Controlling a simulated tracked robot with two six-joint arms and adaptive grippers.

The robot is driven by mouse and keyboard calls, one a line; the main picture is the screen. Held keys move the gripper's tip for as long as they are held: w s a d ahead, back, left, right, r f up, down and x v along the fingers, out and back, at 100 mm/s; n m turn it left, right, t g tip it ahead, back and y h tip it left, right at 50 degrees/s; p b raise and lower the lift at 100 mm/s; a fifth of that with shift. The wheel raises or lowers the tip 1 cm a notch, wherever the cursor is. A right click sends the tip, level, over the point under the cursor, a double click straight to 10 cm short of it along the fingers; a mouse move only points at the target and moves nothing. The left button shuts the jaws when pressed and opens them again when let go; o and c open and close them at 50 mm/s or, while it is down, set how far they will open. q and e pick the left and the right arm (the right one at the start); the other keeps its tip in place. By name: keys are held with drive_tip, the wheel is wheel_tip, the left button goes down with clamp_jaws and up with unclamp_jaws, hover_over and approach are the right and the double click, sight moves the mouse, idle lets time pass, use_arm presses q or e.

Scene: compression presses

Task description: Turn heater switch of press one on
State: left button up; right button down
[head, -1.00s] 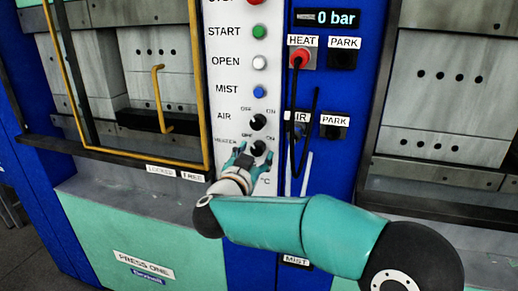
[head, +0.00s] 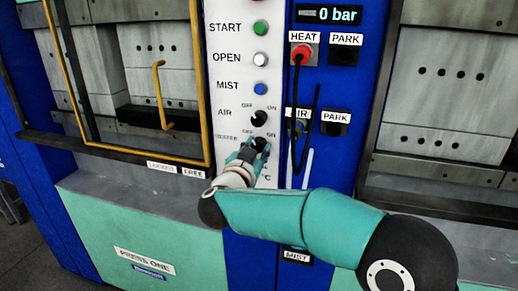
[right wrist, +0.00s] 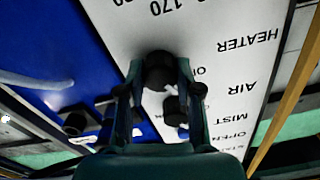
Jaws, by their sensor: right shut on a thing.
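The heater switch is a black round knob (head: 261,143) on the white control strip (head: 271,180) of press one, the lowest of the knobs I see there. My right gripper (head: 254,150) is shut on it from below and in front. In the right wrist view the knob (right wrist: 158,72) sits between the two fingers, with the word HEATER printed to its right. The gripper partly covers the knob in the head view, and I cannot tell which way its pointer faces. My left gripper is not in view.
The black AIR knob (head: 259,117) is just above the heater switch. The MIST button (head: 260,88), OPEN button (head: 260,58) and START button (head: 260,27) are higher up. A black cable (head: 295,110) hangs from the red HEAT plug (head: 301,52) to the right.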

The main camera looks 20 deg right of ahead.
drive_tip(key=shift+d+f+m, duration=0.1)
drive_tip(key=shift+m, duration=0.2)
drive_tip(key=m+b, duration=0.8)
drive_tip(key=m, duration=0.3)
drive_tip(key=shift+f, duration=0.2)
drive_tip(key=shift+m, duration=0.3)
drive_tip(key=c, duration=0.8)
unclamp_jaws()
drive_tip(key=shift+s+r, duration=0.1)
drive_tip(key=shift+r, duration=0.1)
